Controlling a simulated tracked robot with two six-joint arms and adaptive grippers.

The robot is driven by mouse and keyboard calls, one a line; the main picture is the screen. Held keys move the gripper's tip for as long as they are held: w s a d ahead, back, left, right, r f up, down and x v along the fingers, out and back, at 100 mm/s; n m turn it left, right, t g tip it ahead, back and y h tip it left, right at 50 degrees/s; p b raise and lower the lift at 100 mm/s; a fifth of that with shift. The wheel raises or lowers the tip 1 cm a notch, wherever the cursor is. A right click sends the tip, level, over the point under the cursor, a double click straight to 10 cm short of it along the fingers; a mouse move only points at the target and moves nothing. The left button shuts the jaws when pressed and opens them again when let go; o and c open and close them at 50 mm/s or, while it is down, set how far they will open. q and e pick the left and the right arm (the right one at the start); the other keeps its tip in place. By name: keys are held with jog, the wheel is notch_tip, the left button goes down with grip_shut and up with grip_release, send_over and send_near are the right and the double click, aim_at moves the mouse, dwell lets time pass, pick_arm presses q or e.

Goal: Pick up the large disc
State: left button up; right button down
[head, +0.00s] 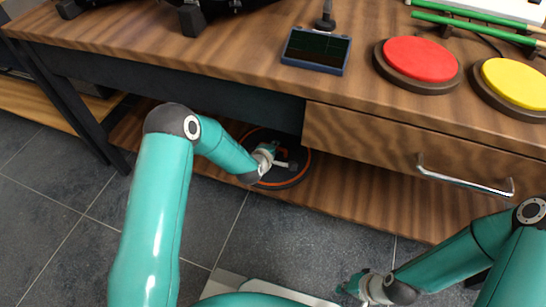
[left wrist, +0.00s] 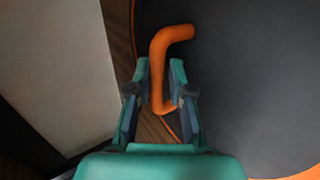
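The large disc (head: 290,179) is dark with an orange ring near its rim. It lies on the low shelf under the table, partly hidden by the table and my left arm. My left gripper (head: 277,157) reaches in over the disc. In the left wrist view the disc (left wrist: 240,85) fills the right side, and its bent orange handle (left wrist: 159,70) passes between the fingertips of my left gripper (left wrist: 160,75), which sit close against both sides of it. My right gripper (head: 353,287) is low at the bottom, away from the disc; its finger opening is unclear.
The wooden tabletop (head: 235,45) overhangs the shelf (head: 370,205). A drawer (head: 370,140) with a metal handle (head: 465,180) is to the right. On top are a small dark screen (head: 316,50), a red button (head: 418,59) and a yellow button (head: 515,82). Grey floor lies in front.

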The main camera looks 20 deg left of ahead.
pick_arm(q)
jog(key=shift+w+f, duration=0.15)
jog(key=shift+w, duration=0.15)
grip_shut()
